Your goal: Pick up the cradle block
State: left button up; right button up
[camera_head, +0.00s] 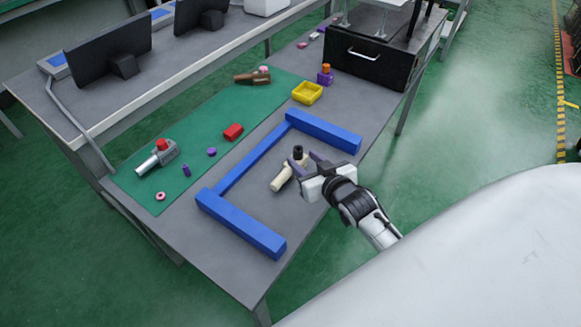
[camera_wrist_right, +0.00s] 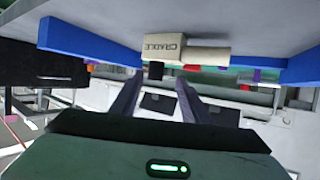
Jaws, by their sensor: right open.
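The cradle block (camera_head: 281,180) is a beige block with a cylinder on one end and a black knob on top. It lies on the grey table inside the blue frame. In the right wrist view the block (camera_wrist_right: 165,47) shows the word CRADLE, with its black knob (camera_wrist_right: 156,71) just beyond the fingertips and in line with the gap. My right gripper (camera_head: 305,164) is open right beside the block; its two fingers (camera_wrist_right: 155,90) are apart with nothing held. Contact with the block cannot be told. My left gripper is not in view.
A blue U-shaped frame (camera_head: 252,165) surrounds the block on three sides. A yellow tray (camera_head: 307,93) and a black box (camera_head: 365,62) stand farther back.

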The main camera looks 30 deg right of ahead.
aim_at(301, 154)
jog(key=x, duration=0.5)
jog(key=shift+w+d+b, duration=0.35)
jog(key=shift+d, duration=0.05)
grip_shut()
